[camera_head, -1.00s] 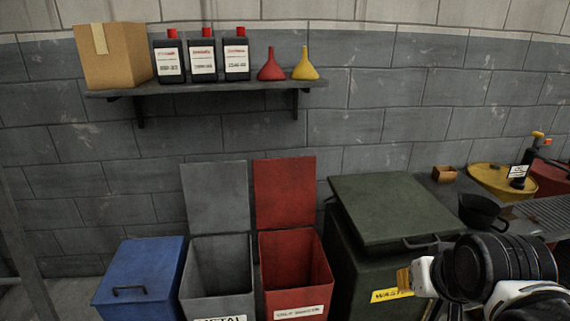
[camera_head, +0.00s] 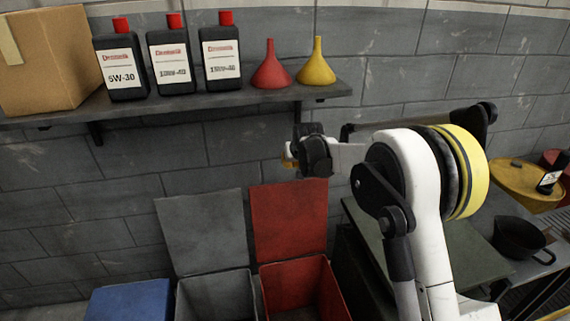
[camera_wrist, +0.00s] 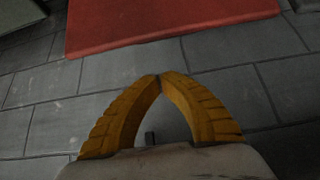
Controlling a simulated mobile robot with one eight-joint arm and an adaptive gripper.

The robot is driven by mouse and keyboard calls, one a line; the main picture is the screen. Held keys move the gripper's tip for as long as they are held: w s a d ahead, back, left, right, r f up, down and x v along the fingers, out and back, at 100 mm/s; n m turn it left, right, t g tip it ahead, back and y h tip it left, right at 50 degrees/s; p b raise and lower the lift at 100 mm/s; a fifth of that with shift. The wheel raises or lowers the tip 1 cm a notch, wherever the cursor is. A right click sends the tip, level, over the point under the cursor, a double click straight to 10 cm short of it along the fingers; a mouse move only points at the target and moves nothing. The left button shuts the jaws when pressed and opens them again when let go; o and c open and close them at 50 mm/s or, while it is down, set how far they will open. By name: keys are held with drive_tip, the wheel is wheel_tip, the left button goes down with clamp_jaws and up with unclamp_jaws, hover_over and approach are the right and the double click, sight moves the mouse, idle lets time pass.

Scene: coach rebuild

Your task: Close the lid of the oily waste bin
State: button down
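The red bin (camera_head: 305,280) is open, with its red lid (camera_head: 290,222) standing upright at the back near the wall. My gripper (camera_head: 288,157) is above the lid's upper edge in the head view, apart from it as far as I can tell. In the wrist view, the yellow fingers (camera_wrist: 160,78) meet at their tips with nothing between them. The red lid (camera_wrist: 165,22) also shows beyond them at the top of that view. The bin's front and label are out of the current head view.
A grey bin (camera_head: 215,295) with a raised lid stands left of the red one, then a blue bin (camera_head: 130,300). A shelf (camera_head: 200,103) with bottles and funnels is above.

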drive_tip(key=shift+w+a+f, duration=0.25)
drive_tip(key=shift+w, duration=0.15)
drive_tip(key=shift+w+f, duration=0.15)
drive_tip(key=shift+f, duration=0.2)
wheel_tip(320, 180, down, 7)
drive_tip(key=w+b, duration=0.1)
drive_tip(key=b, duration=0.4)
drive_tip(key=shift+w+a, duration=0.2)
drive_tip(key=shift+w, duration=0.1)
drive_tip(key=shift+r, duration=0.15)
